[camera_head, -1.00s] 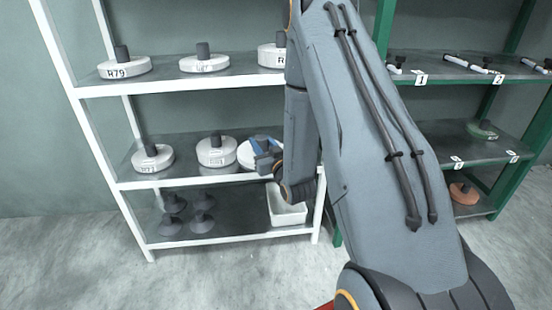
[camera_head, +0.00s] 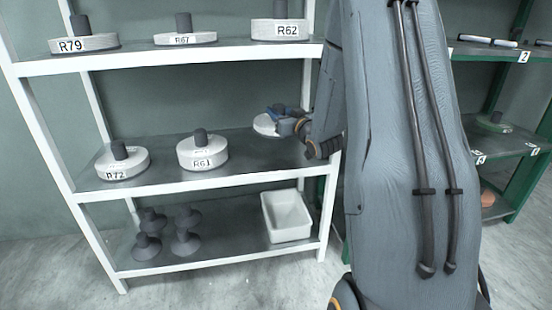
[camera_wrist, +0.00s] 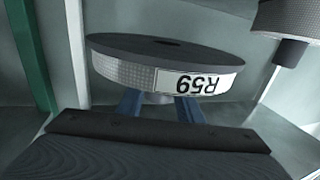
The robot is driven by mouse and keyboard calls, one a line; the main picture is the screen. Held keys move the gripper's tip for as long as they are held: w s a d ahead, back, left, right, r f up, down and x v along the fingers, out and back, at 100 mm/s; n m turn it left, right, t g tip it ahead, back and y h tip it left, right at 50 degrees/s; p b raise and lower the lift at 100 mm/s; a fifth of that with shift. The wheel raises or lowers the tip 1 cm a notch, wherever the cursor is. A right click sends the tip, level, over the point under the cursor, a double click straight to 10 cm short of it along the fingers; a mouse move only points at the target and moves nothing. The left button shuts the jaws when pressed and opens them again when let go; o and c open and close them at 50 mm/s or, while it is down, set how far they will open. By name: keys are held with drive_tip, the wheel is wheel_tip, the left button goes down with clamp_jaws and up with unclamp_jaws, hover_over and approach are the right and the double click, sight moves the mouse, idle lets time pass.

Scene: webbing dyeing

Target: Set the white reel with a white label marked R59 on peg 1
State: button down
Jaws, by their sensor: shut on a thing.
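The white reel marked R59 (camera_wrist: 135,75) is in my gripper (camera_wrist: 160,108). In the wrist view its white label reads R59, upside down, and its dark flat face is toward the top of the picture. The blue fingers are shut on it from below in that view; the gripped part is mostly hidden. In the head view the reel (camera_head: 265,124) and my gripper (camera_head: 283,118) are at the right end of the white rack's middle shelf, the reel seemingly raised above it. Peg 1 and its label are not visible now; my arm covers that part of the green rack (camera_head: 470,52).
The white rack's middle shelf (camera_head: 150,188) holds reels R72 (camera_head: 112,166) and R61 (camera_head: 190,155). Above stand R79 (camera_head: 95,42), R67 (camera_head: 200,38) and R62 (camera_head: 265,30). A white bin (camera_head: 285,222) and several dark cones (camera_head: 150,245) sit below.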

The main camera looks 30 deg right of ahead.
drive_tip(key=shift+w+d, duration=0.3)
drive_tip(key=shift+d, duration=0.15)
drive_tip(key=shift+r, duration=0.1)
drive_tip(key=shift+f+b, duration=1.9)
drive_tip(key=shift+f, duration=2.9)
drive_tip(key=shift+f, duration=0.15)
drive_tip(key=c, duration=1.2)
unclamp_jaws()
drive_tip(key=shift+f+b, duration=0.15)
drive_tip(key=shift+b, duration=0.3)
